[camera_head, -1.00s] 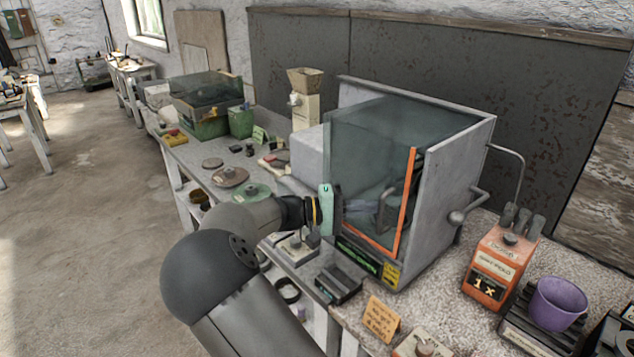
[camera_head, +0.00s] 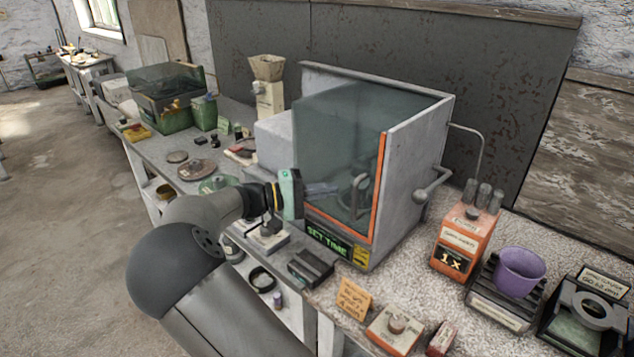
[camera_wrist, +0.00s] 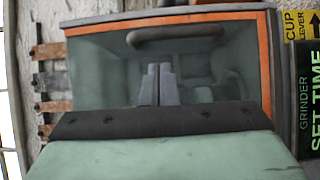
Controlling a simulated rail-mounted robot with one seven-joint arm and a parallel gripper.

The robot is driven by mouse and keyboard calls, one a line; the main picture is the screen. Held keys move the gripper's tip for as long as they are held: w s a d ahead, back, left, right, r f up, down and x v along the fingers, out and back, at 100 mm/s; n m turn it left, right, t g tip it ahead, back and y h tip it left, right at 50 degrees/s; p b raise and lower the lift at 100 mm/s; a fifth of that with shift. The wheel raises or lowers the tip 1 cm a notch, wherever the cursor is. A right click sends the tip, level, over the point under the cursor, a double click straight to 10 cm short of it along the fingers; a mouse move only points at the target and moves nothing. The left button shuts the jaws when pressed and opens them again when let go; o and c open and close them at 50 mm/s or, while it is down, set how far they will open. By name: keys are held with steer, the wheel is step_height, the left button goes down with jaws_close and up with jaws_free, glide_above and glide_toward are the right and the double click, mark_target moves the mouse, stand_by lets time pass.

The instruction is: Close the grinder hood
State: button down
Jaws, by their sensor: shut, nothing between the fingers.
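The grinder (camera_head: 420,170) is a grey cabinet on the bench. Its hood (camera_head: 335,130) is a tinted clear cover with an orange edge down the right and along the bottom; the bottom edge lies close above the green SET TIME label (camera_head: 328,240). A curved grey handle (camera_head: 361,190) shows at the hood's right part. My gripper (camera_head: 320,189) is shut and empty, at the lower left of the hood front. In the wrist view its fingers (camera_wrist: 159,85) point at the pane, with the dark handle bar (camera_wrist: 175,35) beyond them. I cannot tell whether they touch it or whether the hood is fully down.
An orange box (camera_head: 467,240) and a purple cup (camera_head: 520,271) stand right of the grinder. A dark block (camera_head: 310,267), a small sign (camera_head: 354,298) and a knob box (camera_head: 394,330) lie along the bench's front edge. A side lever (camera_head: 431,185) sticks out right.

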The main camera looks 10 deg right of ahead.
steer(key=a+b, duration=0.2)
steer(key=a, duration=0.8)
steer(key=s+d+f+g+y, duration=0.3)
steer(key=s+d+f+y, duration=0.4)
steer(key=s+d+y, duration=0.4)
steer(key=s+a+f+t+y, duration=0.1)
steer(key=s+a+t+y, duration=0.1)
steer(key=s, duration=0.8)
steer(key=s+a+f+t+y, duration=0.2)
steer(key=s+y, duration=0.3)
steer(key=s, duration=0.5)
steer(key=shift+s+a, duration=0.2)
steer(key=shift+a, duration=0.35)
steer(key=shift+f, duration=0.1)
